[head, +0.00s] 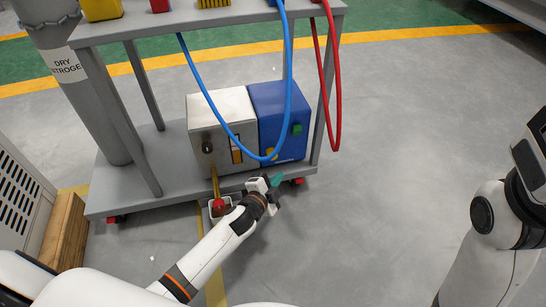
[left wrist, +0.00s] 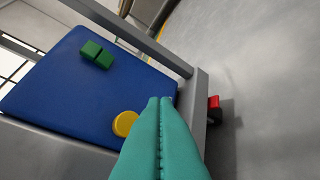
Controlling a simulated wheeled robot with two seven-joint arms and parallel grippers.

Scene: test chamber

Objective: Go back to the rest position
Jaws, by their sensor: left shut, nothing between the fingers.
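My left gripper (head: 277,181) is shut and empty, low in front of the grey cart (head: 175,165) near its lower shelf. In the left wrist view its teal fingers (left wrist: 160,135) are pressed together, and the blue box (left wrist: 60,95) with a green block and a yellow round knob is behind them. In the head view the blue box (head: 275,105) stands on the lower shelf, just above the gripper. My right arm (head: 490,245) shows at the right edge, but its gripper is not in view.
A beige box (head: 220,110) stands beside the blue one. A blue hose (head: 207,95) and a red hose (head: 336,95) hang from the cart top. A small container with a red knob (head: 219,204) is beside my left forearm. The floor (head: 410,130) right of the cart is clear.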

